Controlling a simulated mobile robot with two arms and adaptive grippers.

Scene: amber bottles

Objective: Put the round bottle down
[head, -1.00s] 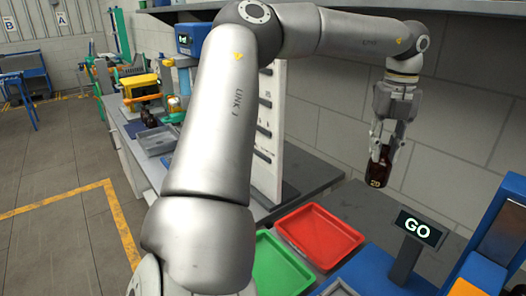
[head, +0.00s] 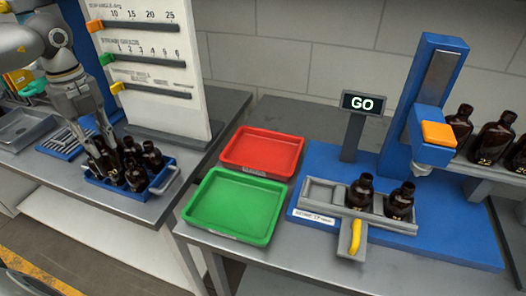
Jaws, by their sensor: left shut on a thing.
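My left gripper (head: 97,142) comes in from the upper left, pointing down over a small blue crate (head: 168,180). It is shut on a dark amber bottle (head: 108,165) at the crate's left side. The fingers and neighbouring bottles hide part of it, and I cannot tell whether its base touches the crate floor. Several other amber bottles stand upright in the crate, one at its right side (head: 152,157). My right gripper is not in view.
A red tray (head: 290,143) and an empty green tray (head: 232,207) lie right of the crate. A blue station with a GO sign (head: 363,103) holds two bottles in a grey fixture (head: 320,193). More bottles (head: 492,142) stand far right. A white gauge board (head: 155,75) rises behind the crate.

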